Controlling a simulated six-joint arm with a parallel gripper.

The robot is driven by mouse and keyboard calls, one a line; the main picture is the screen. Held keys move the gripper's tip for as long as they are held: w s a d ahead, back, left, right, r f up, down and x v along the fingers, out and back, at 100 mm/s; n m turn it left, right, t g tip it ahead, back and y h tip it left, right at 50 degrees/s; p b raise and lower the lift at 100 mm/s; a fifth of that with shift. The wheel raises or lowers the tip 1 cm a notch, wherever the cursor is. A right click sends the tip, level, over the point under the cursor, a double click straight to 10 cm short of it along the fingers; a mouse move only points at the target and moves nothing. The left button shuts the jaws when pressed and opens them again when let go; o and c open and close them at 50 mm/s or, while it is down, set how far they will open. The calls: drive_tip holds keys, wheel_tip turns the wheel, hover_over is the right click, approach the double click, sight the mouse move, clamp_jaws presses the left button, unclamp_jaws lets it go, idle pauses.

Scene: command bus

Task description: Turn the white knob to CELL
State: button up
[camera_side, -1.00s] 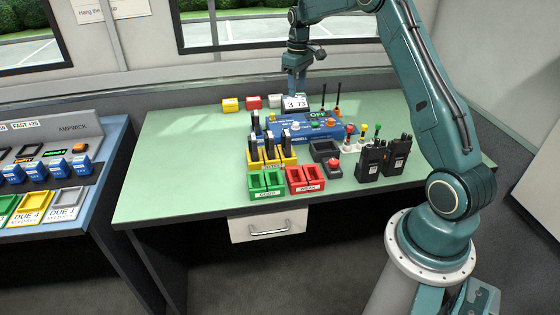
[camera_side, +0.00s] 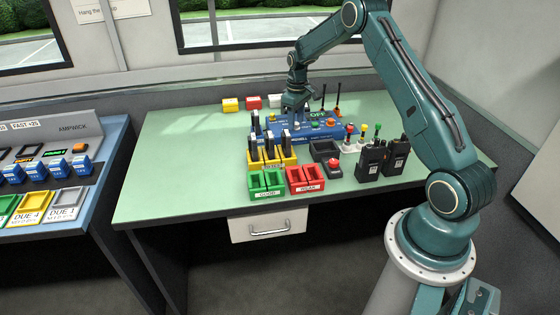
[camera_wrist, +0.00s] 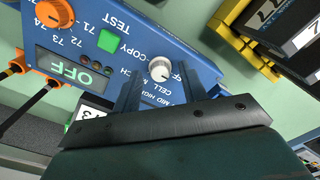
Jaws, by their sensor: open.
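The white knob (camera_wrist: 160,70) sits on the sloped blue panel (camera_wrist: 185,25) in the wrist view, beside the printed words CELL and MID HIGH. Which mark its pointer faces is too small to tell. The knob also shows in the side view (camera_side: 297,126). My gripper (camera_side: 296,110) points down just above the panel, over the knob. In the wrist view its two dark fingers (camera_wrist: 148,84) stand apart and empty, with the knob just beyond their tips. I cannot tell whether they touch it.
The panel carries an OFF display (camera_wrist: 68,70), a green button (camera_wrist: 110,41) and an orange knob (camera_wrist: 53,11). Green and red trays (camera_side: 305,180) and radios (camera_side: 370,160) stand nearer. The table's left side is clear.

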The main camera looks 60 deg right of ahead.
drive_tip(key=shift+f, duration=0.1)
drive_tip(key=shift+c, duration=0.4)
clamp_jaws()
drive_tip(key=shift+m, duration=0.4)
drive_tip(key=m, duration=1.1)
idle(0.4)
drive_tip(key=shift+o, duration=0.4)
unclamp_jaws()
